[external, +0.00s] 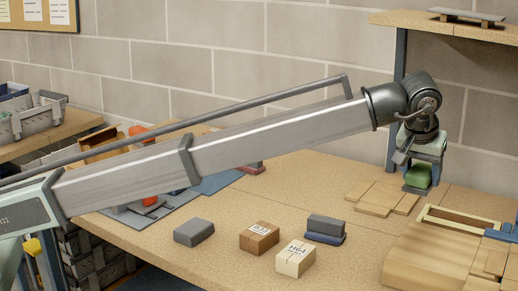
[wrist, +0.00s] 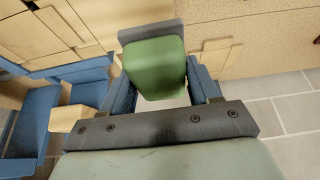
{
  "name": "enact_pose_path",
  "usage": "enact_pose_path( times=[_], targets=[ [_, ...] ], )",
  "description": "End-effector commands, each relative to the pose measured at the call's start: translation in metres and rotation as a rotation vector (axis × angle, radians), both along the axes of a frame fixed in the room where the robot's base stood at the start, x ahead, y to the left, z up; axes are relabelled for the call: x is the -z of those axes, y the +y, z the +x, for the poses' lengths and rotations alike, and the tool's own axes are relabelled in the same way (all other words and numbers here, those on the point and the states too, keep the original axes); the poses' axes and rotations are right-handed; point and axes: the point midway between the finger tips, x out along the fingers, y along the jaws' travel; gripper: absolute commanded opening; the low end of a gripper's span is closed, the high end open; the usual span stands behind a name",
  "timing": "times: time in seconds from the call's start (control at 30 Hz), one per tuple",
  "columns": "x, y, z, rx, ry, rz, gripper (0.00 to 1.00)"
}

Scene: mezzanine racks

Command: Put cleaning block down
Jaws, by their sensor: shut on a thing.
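The cleaning block is a green block (external: 417,174) with a dark grey slab under it, near the back right of the worktable in the external view. It is green in the wrist view (wrist: 154,68) too, with a grey edge behind it; I cannot tell whether the two are joined. My gripper (wrist: 160,84) is shut on the green block, one blue finger on each side. In the external view, my gripper (external: 416,163) points down over the table's back right. Whether the grey slab touches the table is not clear.
Flat wooden pieces (external: 383,198) lie left of the block. A wooden tray (external: 432,259) stands in front. A grey block (external: 194,232), a brown box (external: 259,238), a cream box (external: 295,258) and a stacked grey-and-blue pair (external: 325,229) sit mid-table. A shelf post (external: 397,100) rises behind.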

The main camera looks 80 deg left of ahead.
Motion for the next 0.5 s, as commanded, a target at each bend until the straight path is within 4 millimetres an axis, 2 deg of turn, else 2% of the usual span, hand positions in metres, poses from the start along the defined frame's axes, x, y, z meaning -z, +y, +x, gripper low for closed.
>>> enact_pose_path(
  times=[0.03,0.27,0.37,0.5],
  targets=[
    [0.002,0.015,-0.003,0.0,0.001,0.001,0.25],
    [0.002,0.068,-0.01,0.012,-0.001,0.001,0.25],
    [0.002,0.103,-0.017,0.02,-0.001,0.001,0.25],
    [0.003,0.16,-0.03,0.035,-0.001,0.0,0.25]
  ],
)
